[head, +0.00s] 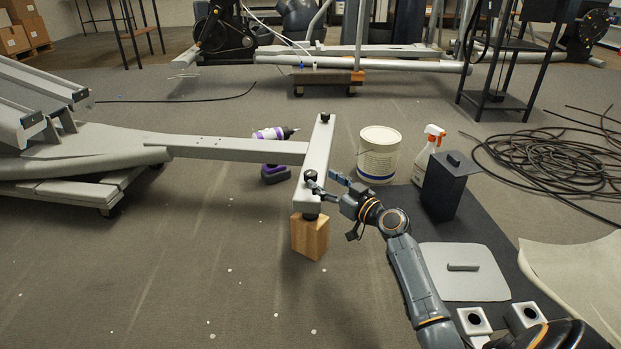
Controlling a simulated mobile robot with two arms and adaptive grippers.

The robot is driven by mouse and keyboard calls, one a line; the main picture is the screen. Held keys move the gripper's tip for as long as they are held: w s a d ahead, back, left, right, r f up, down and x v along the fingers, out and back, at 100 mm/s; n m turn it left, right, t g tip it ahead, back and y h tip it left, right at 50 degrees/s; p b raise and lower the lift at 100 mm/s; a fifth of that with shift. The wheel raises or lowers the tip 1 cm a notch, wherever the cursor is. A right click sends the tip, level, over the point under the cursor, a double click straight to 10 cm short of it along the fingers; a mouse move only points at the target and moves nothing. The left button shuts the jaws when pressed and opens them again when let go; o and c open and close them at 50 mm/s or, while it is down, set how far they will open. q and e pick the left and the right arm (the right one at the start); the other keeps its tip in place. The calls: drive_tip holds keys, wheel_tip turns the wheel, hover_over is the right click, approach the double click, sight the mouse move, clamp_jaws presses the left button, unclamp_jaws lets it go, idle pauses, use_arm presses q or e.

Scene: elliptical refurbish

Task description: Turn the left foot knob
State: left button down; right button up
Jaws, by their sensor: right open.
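The grey foot crossbar (317,160) of the elliptical frame stands at the centre in the head view. A black knob (310,175) is on top of its near end, and another black knob (325,117) is on its far end. A dark foot shows under the near end, above a wooden block (310,236). My right gripper (323,183) is open at the near end of the crossbar, its fingers close to the near knob. I cannot tell whether they touch it. My left gripper is not in view.
A purple-and-white power drill (274,168) lies left of the crossbar. A white bucket (379,154), a spray bottle (428,155) and a black box (447,186) stand to the right. Coiled cable (550,152) lies at far right. The floor at front left is clear.

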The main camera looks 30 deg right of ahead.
sight(315, 176)
drive_tip(key=w, duration=0.1)
drive_tip(key=w+b, duration=0.1)
drive_tip(key=w, duration=0.2)
drive_tip(key=shift+w+a+f+b, duration=0.1)
drive_tip(key=shift+w+a+b, duration=0.2)
drive_tip(key=shift+w+a, duration=0.1)
drive_tip(key=shift+w, duration=0.65)
